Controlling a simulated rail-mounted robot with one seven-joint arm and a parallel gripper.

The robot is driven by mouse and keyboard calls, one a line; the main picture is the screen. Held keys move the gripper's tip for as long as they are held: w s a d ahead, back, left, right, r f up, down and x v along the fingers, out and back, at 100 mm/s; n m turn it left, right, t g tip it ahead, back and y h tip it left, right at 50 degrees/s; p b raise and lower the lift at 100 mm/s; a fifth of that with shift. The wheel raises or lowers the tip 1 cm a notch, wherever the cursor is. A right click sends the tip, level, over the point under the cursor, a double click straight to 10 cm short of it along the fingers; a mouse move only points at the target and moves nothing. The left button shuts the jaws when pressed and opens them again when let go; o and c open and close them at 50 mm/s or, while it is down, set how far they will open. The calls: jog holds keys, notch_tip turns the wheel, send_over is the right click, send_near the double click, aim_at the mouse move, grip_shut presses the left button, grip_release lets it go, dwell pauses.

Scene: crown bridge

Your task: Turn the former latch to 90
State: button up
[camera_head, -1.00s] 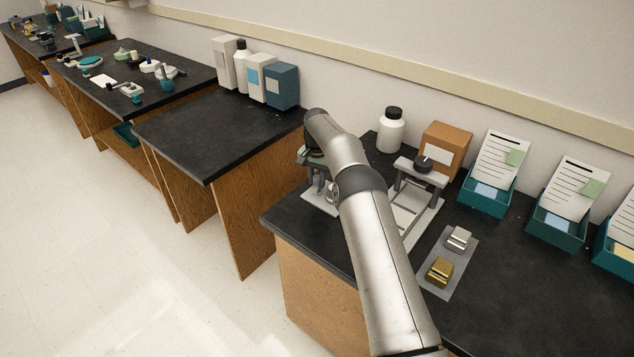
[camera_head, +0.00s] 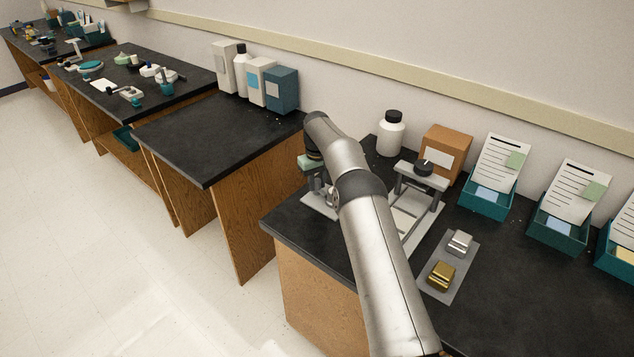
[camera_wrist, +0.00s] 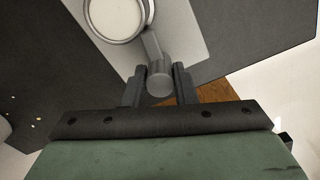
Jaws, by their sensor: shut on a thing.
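In the wrist view, my gripper (camera_wrist: 160,74) is shut on the former latch (camera_wrist: 153,46), a short grey lever with a round knob at its end. The knob sits between the two dark fingers. The lever runs up to a round, pale-topped grey part on the light grey former plate (camera_wrist: 190,28). In the head view, the plate (camera_head: 312,204) shows at the left end of the near bench. My arm hides most of the latch and the fingers there. I cannot read the latch's angle.
A grey press frame (camera_head: 422,176) with a black knob stands just right of my arm. A white bottle (camera_head: 390,136) and brown box (camera_head: 445,150) stand behind. Silver (camera_head: 460,242) and gold (camera_head: 441,275) blocks lie on a grey strip. Teal trays (camera_head: 487,202) line the wall.

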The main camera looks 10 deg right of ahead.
aim_at(317, 180)
jog(key=shift+n, duration=1)
jog(key=o, duration=1)
notch_tip(317, 180, up, 18)
jog(key=p, duration=0.6)
jog(key=shift+f, duration=0.25)
